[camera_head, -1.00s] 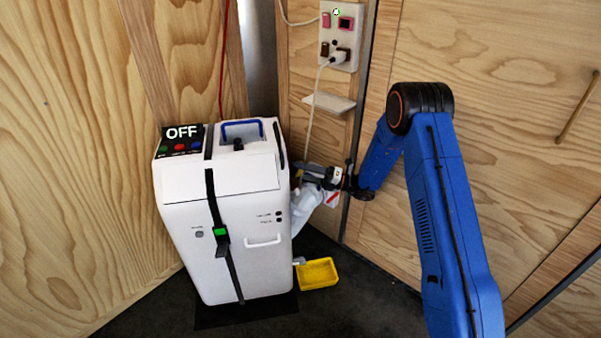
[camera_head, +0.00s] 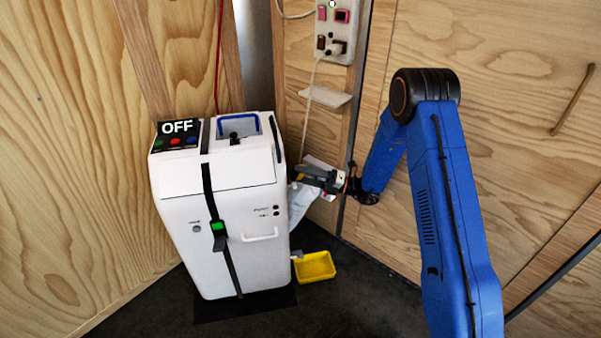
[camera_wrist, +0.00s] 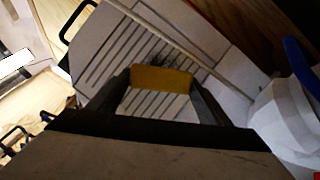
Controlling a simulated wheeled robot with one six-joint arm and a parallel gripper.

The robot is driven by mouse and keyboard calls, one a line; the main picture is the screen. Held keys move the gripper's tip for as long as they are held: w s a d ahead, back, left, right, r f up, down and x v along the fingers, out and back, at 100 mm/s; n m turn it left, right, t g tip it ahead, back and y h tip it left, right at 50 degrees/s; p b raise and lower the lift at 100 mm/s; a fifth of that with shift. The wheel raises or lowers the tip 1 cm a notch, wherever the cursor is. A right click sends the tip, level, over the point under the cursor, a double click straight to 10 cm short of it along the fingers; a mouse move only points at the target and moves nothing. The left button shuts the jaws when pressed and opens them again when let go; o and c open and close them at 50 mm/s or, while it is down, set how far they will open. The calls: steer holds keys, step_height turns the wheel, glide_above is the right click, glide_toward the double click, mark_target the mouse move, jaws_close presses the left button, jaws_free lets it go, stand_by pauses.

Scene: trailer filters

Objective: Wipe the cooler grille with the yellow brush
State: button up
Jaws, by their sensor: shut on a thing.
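The white cooler (camera_head: 225,215) stands in the corner with a sign reading OFF on top. In the wrist view its slotted grille (camera_wrist: 112,52) faces my gripper. My gripper (camera_head: 303,174) is at the cooler's right side in the head view. In the wrist view my gripper (camera_wrist: 162,88) is shut on the yellow brush (camera_wrist: 161,79). The brush's dark bristles point at the grille slots and lie over or against them; I cannot tell if they touch. The brush is hidden in the head view.
A yellow tray (camera_head: 315,267) sits on the dark floor right of the cooler. A white bag-like thing (camera_head: 302,202) hangs behind my gripper. A socket panel (camera_head: 337,30) and small shelf (camera_head: 326,96) are on the wall. A pale cord crosses the grille.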

steer(key=shift+s+d, duration=0.7)
steer(key=shift+s, duration=1.45)
steer(key=w+a+r, duration=0.1)
steer(key=w, duration=0.9)
steer(key=shift+w+a+r, duration=0.25)
steer(key=shift+a, duration=0.15)
steer(key=shift+s, duration=0.1)
steer(key=shift+s+d, duration=0.45)
steer(key=shift+s, duration=0.35)
steer(key=shift+c, duration=0.2)
steer(key=s+d, duration=0.2)
steer(key=s, duration=0.6)
steer(key=shift+s+d, duration=0.15)
steer(key=shift+d, duration=0.1)
steer(key=shift+f, duration=0.1)
steer(key=shift+w+d, duration=0.25)
steer(key=shift+d, duration=0.7)
steer(key=shift+w+d, duration=0.25)
steer(key=shift+d, duration=0.75)
steer(key=shift+w+d, duration=0.25)
steer(key=shift+d, duration=0.7)
